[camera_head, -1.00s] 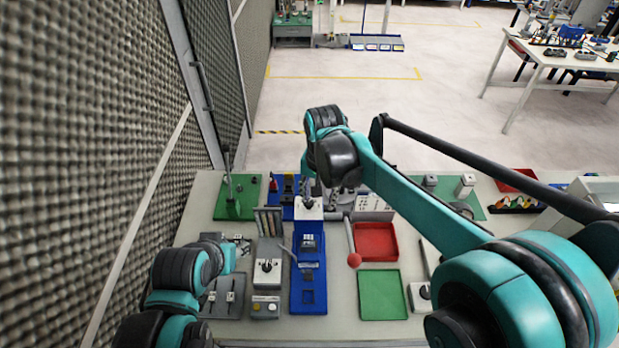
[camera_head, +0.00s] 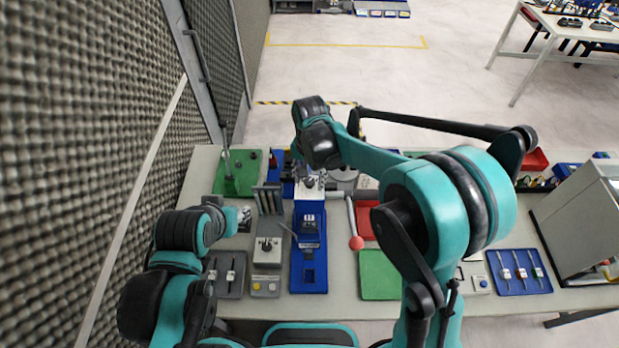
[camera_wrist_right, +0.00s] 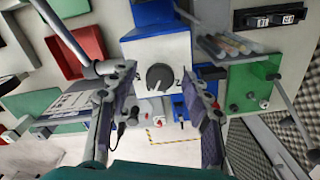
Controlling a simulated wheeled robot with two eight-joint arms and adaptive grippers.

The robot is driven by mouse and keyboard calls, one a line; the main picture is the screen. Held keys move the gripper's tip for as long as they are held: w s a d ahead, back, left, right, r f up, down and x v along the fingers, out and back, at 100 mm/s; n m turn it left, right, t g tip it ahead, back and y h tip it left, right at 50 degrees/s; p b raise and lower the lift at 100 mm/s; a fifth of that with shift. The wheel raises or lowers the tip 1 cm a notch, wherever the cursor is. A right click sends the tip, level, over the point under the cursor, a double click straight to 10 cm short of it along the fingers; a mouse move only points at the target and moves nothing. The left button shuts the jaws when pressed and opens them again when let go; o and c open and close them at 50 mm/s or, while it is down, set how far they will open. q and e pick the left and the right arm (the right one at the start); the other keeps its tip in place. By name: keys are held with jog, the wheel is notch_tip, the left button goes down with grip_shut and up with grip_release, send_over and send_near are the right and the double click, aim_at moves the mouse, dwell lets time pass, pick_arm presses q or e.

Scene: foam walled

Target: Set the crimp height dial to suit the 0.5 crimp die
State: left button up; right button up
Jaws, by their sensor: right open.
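The dial (camera_wrist_right: 160,77) is a round dark knob with a pale pointer mark on a white block; its scale is too small to read. In the head view the block (camera_head: 309,187) stands at the far end of a blue press base (camera_head: 309,250). My right gripper (camera_wrist_right: 157,90) is open, with one finger on each side of the dial and gaps showing; it also shows above the block in the head view (camera_head: 307,173). My left gripper (camera_head: 244,216) is over the table's left side, and its fingers are unclear. I cannot pick out a 0.5 marking on any die.
A red-ball lever (camera_head: 356,242) stands right of the press. A grey control box (camera_head: 267,254) is at its left. A green tray (camera_head: 380,276) and a red tray (camera_wrist_right: 75,50) lie beside the lever. A green plate (camera_head: 237,177) with a post is at the back left.

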jog(key=shift+w, duration=0.1)
grip_shut()
jog(key=shift+n, duration=0.4)
dwell(0.4)
jog(key=n+b, duration=0.1)
jog(key=n, duration=0.1)
jog(key=shift+n, duration=0.3)
jog(key=n+b, duration=0.1)
jog(key=n, duration=0.2)
jog(key=shift+n+b, duration=0.3)
jog(key=shift+n, duration=0.1)
jog(key=n, duration=0.3)
jog(key=shift+b, duration=0.4)
jog(key=shift+n+b, duration=0.3)
jog(key=shift+n, duration=1.7)
